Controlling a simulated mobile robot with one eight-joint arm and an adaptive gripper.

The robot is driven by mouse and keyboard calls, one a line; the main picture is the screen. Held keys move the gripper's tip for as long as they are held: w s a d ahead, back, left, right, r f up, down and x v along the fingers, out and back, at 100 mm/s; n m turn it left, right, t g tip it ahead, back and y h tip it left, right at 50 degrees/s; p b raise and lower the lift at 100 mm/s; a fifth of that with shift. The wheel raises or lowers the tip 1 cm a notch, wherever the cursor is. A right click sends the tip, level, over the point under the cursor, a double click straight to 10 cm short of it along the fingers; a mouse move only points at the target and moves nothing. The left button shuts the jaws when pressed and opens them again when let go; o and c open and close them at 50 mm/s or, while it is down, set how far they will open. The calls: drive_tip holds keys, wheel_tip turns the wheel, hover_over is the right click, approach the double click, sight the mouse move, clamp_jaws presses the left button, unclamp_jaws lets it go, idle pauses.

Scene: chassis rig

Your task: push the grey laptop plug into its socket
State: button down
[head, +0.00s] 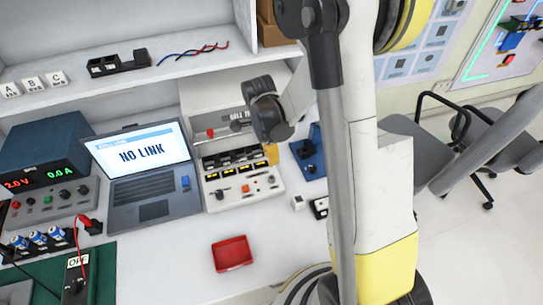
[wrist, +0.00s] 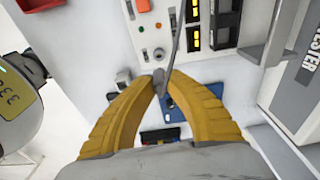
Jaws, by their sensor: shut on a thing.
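My gripper (wrist: 160,80) has yellow fingers that close together in the wrist view. A small grey piece (wrist: 159,76), apparently the grey plug, is pinched between the fingertips, and a thin grey cable or rod (wrist: 176,45) runs up from it. It is held above the bench near the tester panel; its exact height is unclear. In the head view my arm hides most of the gripper and I cannot make out the plug. The laptop (head: 153,190) stands open, its screen reading "NO LINK". I cannot make out its socket, and the laptop is not identifiable in the wrist view.
The cell tester (head: 240,180), with knobs and lit displays, stands right of the laptop. A blue fixture (head: 310,158) is to its right. A power supply (head: 45,165) stands on the left. A red tray (head: 232,254) lies in front, with bare bench around it.

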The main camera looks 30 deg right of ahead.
drive_tip(key=shift+f+b, duration=2)
drive_tip(key=shift+f, duration=0.55)
drive_tip(key=shift+f+b, duration=1.35)
drive_tip(key=shift+b, duration=0.25)
drive_tip(key=c, duration=1.4)
unclamp_jaws()
wheel_tip(320, 180, up, 12)
drive_tip(key=a, duration=0.1)
drive_tip(key=shift+w+a, duration=0.15)
drive_tip(key=shift+a, duration=0.05)
